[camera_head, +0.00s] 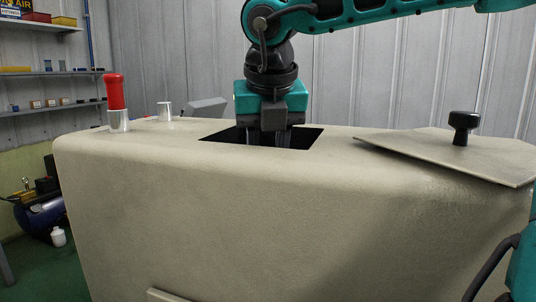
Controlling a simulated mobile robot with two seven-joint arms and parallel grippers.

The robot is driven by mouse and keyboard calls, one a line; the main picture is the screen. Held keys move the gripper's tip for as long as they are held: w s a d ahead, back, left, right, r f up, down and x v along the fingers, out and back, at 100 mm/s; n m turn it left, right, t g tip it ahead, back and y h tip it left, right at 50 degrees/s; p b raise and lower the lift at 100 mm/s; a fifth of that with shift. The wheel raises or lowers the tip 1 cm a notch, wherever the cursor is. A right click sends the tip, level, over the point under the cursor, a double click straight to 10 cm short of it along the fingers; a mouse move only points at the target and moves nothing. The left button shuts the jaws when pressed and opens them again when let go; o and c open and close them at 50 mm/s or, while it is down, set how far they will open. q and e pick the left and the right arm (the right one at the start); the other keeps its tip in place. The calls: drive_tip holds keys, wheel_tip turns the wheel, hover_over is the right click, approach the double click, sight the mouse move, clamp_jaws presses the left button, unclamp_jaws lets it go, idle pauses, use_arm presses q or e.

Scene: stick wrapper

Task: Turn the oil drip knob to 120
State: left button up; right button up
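A beige machine housing (220,210) fills the middle of the head view, with a dark rectangular opening (225,134) in its top. My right gripper (269,138), on the arm from the upper right, points straight down into this opening. Its fingers go below the rim and their tips are hidden, so I cannot tell whether they are open, shut or on something. No oil drip knob or number scale can be made out; the inside of the opening is dark and mostly hidden. My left gripper is not in view.
A beige cover plate (420,153) with a black knob handle (462,127) lies tilted on the housing's right side. A red-handled post (116,97) and a short metal cylinder (165,111) stand at the left. Shelves (45,73) are behind.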

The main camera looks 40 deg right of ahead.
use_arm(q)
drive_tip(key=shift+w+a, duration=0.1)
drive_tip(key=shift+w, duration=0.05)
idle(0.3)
use_arm(e)
drive_tip(key=o, duration=1)
drive_tip(key=shift+o, duration=0.2)
use_arm(q)
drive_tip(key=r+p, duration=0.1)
drive_tip(key=p, duration=0.1)
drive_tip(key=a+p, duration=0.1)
drive_tip(key=p, duration=0.1)
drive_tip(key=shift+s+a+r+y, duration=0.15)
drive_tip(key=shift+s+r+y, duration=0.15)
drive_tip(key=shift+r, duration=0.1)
use_arm(e)
drive_tip(key=v, duration=1.3)
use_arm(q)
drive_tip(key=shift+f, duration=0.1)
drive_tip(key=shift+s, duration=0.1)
use_arm(e)
drive_tip(key=shift+f, duration=0.1)
